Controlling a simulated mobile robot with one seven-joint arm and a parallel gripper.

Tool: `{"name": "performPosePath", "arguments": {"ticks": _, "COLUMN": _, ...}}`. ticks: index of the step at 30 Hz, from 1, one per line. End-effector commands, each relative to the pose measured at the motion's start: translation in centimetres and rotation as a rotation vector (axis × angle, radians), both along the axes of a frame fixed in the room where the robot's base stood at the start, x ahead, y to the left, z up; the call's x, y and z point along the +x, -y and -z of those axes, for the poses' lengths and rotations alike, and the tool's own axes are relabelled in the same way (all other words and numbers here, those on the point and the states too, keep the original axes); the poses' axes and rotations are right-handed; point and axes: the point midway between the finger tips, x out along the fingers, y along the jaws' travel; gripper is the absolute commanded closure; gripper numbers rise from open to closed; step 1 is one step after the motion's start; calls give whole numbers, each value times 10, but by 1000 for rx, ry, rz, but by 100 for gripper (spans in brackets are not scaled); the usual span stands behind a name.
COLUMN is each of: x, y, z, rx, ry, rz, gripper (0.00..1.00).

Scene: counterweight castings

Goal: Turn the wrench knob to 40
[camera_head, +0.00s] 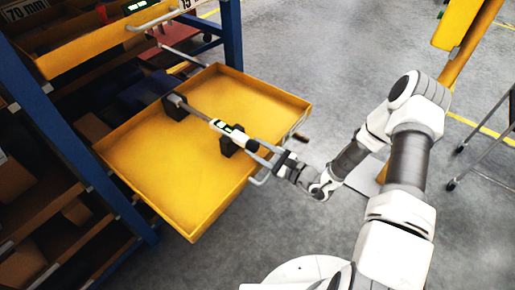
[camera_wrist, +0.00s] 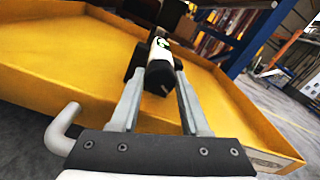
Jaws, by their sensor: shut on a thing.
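A long grey torque wrench (camera_head: 200,113) lies across a pulled-out yellow drawer (camera_head: 155,180), held up by two black blocks. Its head is at the far left block. A white and black section (camera_head: 227,128) sits near its handle end. In the wrist view the black handle end, the knob (camera_wrist: 158,82), points toward me. My gripper (camera_head: 256,147) reaches over the drawer's front edge and is shut on the knob, with one finger on each side in the wrist view (camera_wrist: 160,88). Any scale marks are too small to read.
The drawer's front handle (camera_head: 262,178) lies just below my gripper and also shows in the wrist view (camera_wrist: 62,122). A blue rack post (camera_head: 70,135) and a higher yellow drawer (camera_head: 100,42) stand at the left.

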Motion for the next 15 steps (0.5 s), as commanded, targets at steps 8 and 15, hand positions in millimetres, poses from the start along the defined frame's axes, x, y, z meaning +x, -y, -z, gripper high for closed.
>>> {"name": "performPosePath", "arguments": {"ticks": 8, "x": -1, "y": 0, "z": 1, "rx": -24, "ry": 27, "rz": -1, "gripper": 100}}
{"name": "performPosePath", "arguments": {"ticks": 15, "x": -1, "y": 0, "z": 1, "rx": -24, "ry": 27, "rz": -1, "gripper": 100}}
